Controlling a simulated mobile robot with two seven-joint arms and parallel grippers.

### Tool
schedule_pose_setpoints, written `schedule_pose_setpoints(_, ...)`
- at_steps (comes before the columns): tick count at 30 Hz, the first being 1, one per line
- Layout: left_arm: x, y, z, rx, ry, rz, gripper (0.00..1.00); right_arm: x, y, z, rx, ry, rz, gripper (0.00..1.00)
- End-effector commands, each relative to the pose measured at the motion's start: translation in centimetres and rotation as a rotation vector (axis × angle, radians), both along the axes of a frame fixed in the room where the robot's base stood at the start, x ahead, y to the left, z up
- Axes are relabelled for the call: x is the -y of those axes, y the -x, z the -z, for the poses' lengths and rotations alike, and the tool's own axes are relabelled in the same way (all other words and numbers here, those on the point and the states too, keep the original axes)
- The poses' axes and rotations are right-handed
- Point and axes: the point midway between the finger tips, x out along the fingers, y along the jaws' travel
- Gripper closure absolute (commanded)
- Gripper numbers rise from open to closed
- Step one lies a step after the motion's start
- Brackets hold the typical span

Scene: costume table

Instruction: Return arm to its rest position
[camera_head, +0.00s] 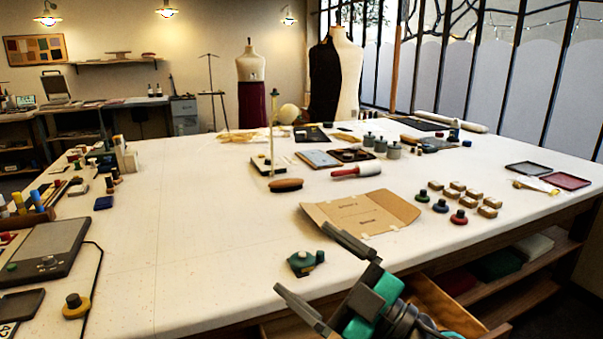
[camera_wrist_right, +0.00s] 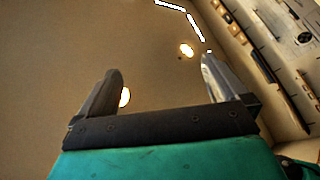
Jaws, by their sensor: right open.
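My right gripper (camera_head: 326,270) is in the lower middle of the head view, with its two fingers spread apart and nothing between them. It is over the table's front edge, just below a small green object (camera_head: 305,262). In the right wrist view the same gripper (camera_wrist_right: 160,88) is open and empty, with the ceiling and its lamps behind it. My left gripper is not seen in the head view.
The white table (camera_head: 200,230) has clear space at its left middle. A folded brown cardboard sheet (camera_head: 362,211) lies behind my right gripper. Several small wooden blocks (camera_head: 458,186) lie to the right. An open wooden drawer (camera_head: 440,303) sticks out below the front edge.

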Motion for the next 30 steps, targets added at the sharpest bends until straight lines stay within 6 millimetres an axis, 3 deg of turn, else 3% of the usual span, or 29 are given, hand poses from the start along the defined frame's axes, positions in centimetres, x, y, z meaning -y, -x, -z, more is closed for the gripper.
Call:
schedule_pose_setpoints(4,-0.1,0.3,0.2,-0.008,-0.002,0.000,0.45,5.1,-1.6,0.9,-0.167,-0.182,0.317,0.00)
schedule_pose_setpoints(8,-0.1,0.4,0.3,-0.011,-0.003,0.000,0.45,10.2,-1.7,4.7,-0.387,-0.242,0.587,0.00)
schedule_pose_setpoints(11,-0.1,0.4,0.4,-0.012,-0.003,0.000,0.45,13.7,-0.3,9.1,-0.599,-0.231,0.766,0.00)
schedule_pose_setpoints(15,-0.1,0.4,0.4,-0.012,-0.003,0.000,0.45,17.0,4.1,15.6,-0.925,-0.144,0.941,0.00)
schedule_pose_setpoints(21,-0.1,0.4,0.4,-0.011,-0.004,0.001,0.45,18.6,11.0,21.3,-1.273,0.011,1.014,0.00)
schedule_pose_setpoints(30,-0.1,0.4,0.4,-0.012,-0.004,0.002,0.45,18.7,19.9,24.9,-1.631,0.210,0.969,0.00)
